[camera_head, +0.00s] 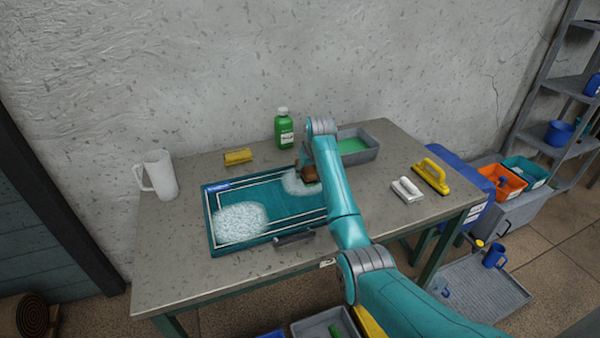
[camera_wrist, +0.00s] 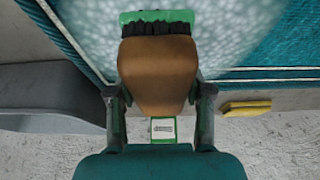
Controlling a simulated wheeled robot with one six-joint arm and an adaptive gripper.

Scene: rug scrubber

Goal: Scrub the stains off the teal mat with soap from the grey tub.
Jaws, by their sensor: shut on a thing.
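The teal mat (camera_head: 283,210) lies on the table with a white line border. One thick patch of white foam (camera_head: 240,222) covers its left part. Another foam patch (camera_head: 297,184) lies at its right back corner, beside my gripper. My gripper (camera_wrist: 160,97) is shut on a brush (camera_wrist: 157,70) with a brown wooden body, black bristles and a green strip along its end. The brush (camera_head: 309,175) is over or on the right foam; contact cannot be told. Any stains under the foam are hidden. The grey tub (camera_head: 374,152) holds green liquid, behind and right of my gripper.
A green bottle (camera_head: 284,130) and yellow sponge (camera_head: 238,156) stand behind the mat. A white jug (camera_head: 160,175) is at left. White-handled (camera_head: 407,189) and yellow-handled (camera_head: 432,174) brushes lie right. A dark grey bar (camera_head: 294,238) is at the mat's front edge.

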